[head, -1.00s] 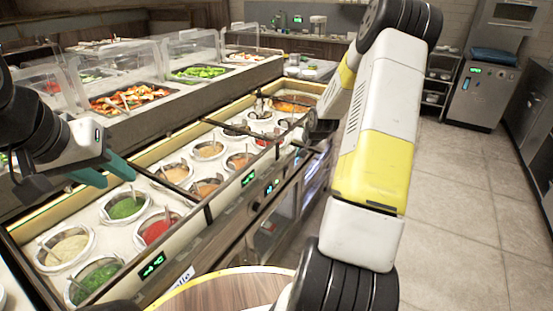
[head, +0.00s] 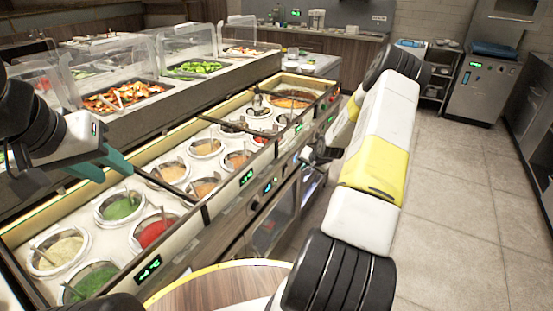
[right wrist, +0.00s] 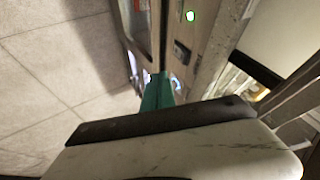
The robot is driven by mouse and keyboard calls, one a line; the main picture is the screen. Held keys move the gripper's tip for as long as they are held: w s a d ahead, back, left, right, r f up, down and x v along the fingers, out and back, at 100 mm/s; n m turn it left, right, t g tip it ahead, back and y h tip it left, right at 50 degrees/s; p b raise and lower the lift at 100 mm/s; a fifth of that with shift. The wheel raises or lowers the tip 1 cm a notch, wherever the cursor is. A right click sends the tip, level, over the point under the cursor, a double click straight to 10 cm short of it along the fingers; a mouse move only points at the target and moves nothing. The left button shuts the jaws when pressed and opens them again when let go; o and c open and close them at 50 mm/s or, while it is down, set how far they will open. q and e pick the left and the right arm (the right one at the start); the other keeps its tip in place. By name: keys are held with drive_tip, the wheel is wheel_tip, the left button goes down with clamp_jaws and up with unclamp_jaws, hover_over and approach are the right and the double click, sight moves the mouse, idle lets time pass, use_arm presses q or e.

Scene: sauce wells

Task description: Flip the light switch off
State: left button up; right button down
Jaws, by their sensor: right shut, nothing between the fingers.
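A small dark switch-like fitting (right wrist: 181,53) sits on the counter's front panel in the right wrist view, just ahead of my right fingertips; I cannot tell its position. My right gripper (right wrist: 158,90) has its teal fingers together, close to the panel and empty. In the head view, my right gripper (head: 307,157) is beside the counter front, partly hidden by my arm. Dark controls (head: 268,188) and green displays line that front. My left gripper (head: 103,167) is open and empty above the sauce wells.
The sauce counter (head: 215,215) holds several wells of sauce with ladles. Food trays under clear guards (head: 185,45) stand behind it. A round wooden surface (head: 215,290) is at the near edge. The tiled floor (head: 450,220) to the right is clear.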

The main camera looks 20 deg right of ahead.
sight(287, 167)
drive_tip(key=w+a+f, duration=0.3)
drive_tip(key=w+f, duration=0.3)
drive_tip(key=w, duration=0.2)
drive_tip(key=shift+w+f, duration=0.2)
drive_tip(key=shift+w+a+r, duration=0.1)
drive_tip(key=shift+w+a, duration=0.1)
drive_tip(key=shift+w, duration=0.05)
drive_tip(key=shift+r, duration=0.15)
drive_tip(key=shift+r, duration=0.7)
